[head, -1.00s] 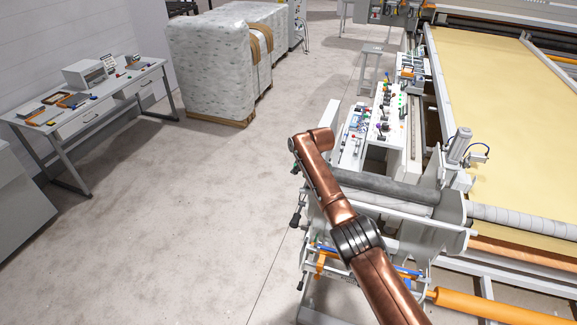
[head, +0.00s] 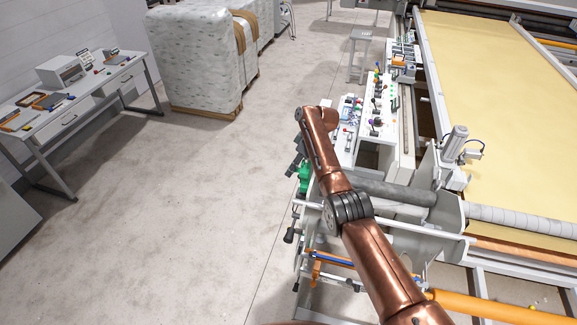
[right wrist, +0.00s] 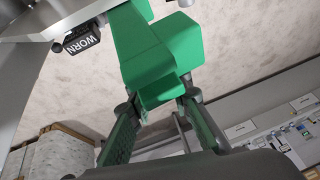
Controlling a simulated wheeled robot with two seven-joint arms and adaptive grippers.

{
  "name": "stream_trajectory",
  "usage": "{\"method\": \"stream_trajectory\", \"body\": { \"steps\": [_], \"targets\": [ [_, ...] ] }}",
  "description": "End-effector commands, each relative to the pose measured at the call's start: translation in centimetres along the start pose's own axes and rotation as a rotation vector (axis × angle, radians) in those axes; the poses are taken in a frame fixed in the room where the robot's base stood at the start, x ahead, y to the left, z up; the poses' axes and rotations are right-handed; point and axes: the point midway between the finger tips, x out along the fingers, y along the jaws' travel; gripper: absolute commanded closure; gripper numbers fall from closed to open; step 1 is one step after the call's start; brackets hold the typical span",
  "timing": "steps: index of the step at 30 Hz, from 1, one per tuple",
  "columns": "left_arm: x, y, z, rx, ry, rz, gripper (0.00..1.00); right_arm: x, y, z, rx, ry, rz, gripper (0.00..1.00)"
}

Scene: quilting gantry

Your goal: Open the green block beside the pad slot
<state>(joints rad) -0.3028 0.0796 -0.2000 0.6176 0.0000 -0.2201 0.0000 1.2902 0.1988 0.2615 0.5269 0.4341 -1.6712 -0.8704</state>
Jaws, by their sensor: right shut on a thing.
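The green block (right wrist: 150,55) fills the upper middle of the right wrist view, a stepped piece beside a pale grey metal part. In the head view a bit of green (head: 304,178) shows left of my copper right arm. My right gripper (right wrist: 157,98) is shut on the block's near end, a finger on each side. In the head view my right gripper (head: 296,160) is mostly hidden behind the arm. I cannot make out the pad slot. My left gripper is out of view.
The quilting machine with its yellow cloth (head: 500,110) stands at the right. A white control panel (head: 378,115) with coloured knobs is beyond my right arm. A grey roller (head: 395,190) lies close beside the arm. The floor (head: 200,200) to the left is clear.

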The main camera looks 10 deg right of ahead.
Motion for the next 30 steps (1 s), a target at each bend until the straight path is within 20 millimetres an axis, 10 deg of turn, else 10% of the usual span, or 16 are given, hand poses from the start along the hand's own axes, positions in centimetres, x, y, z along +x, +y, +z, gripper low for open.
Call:
{"method": "stream_trajectory", "body": {
  "steps": [9, 10, 17, 30],
  "targets": [
    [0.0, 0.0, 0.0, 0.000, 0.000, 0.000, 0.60, 0.4, -0.1, 0.3, 0.005, -0.001, -0.007, 1.00],
    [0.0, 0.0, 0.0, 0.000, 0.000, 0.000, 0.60, 0.4, -0.1, 0.3, 0.005, -0.001, -0.007, 0.80],
    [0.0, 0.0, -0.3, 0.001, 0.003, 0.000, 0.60, 0.3, -0.1, 0.1, 0.002, -0.001, -0.005, 0.65],
    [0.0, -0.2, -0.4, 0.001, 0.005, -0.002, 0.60, -1.3, 0.0, -0.1, 0.000, 0.001, -0.001, 0.65]
  ]
}}
